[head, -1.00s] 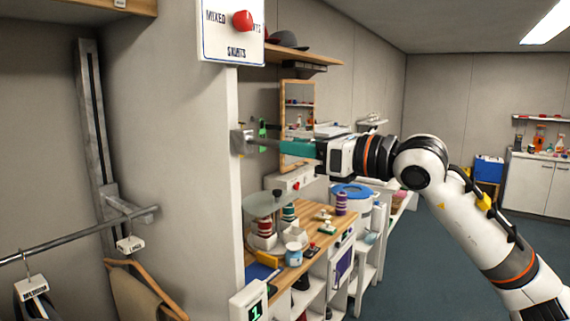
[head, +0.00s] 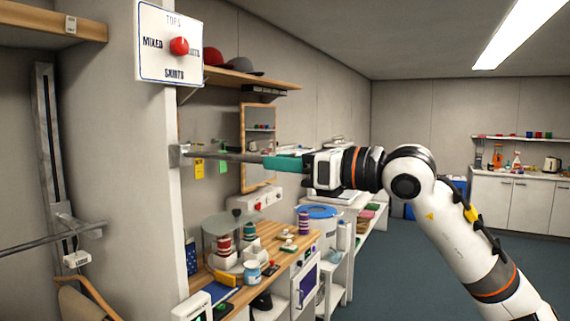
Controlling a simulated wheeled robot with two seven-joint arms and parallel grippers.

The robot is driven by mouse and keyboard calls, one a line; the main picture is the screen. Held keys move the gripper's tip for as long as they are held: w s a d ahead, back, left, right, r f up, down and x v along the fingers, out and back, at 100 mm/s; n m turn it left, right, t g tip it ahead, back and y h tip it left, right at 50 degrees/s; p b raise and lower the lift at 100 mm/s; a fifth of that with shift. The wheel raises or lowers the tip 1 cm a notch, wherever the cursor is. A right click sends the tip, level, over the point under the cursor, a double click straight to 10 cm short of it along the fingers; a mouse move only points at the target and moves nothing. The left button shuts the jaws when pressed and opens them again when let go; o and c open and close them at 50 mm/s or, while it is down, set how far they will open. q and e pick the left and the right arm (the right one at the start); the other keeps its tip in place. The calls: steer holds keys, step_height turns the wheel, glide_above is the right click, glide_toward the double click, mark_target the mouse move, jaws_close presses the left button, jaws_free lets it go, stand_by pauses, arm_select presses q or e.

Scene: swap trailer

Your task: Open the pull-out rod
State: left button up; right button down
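The pull-out rod (head: 225,156) is a thin grey metal bar. It sticks out to the right from a metal bracket (head: 181,154) on the edge of the grey wall panel, roughly level. A teal section (head: 282,163) is at its outer end. My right gripper (head: 304,164) is at this teal end and appears shut on it; the fingertips themselves are hard to make out. A good length of bar shows between the bracket and the teal end. My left gripper is not in view.
A sign with a red knob (head: 179,46) is above the bracket. Below the rod is a wooden worktop (head: 268,240) with spools and jars. A shelf with caps (head: 250,80) and a framed mirror (head: 245,150) are behind. Floor is open at right (head: 400,260).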

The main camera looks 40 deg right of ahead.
steer(key=c, duration=1.3)
jaws_free()
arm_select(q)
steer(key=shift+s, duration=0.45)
arm_select(e)
steer(key=shift+o, duration=1)
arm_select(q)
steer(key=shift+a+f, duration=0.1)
arm_select(e)
steer(key=shift+s+d+f, duration=0.1)
steer(key=shift+s+d, duration=0.05)
steer(key=shift+s, duration=0.05)
arm_select(q)
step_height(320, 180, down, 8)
steer(key=b, duration=0.8)
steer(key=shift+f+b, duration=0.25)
steer(key=shift+b, duration=0.05)
arm_select(e)
steer(key=v, duration=1.1)
steer(key=shift+s, duration=0.35)
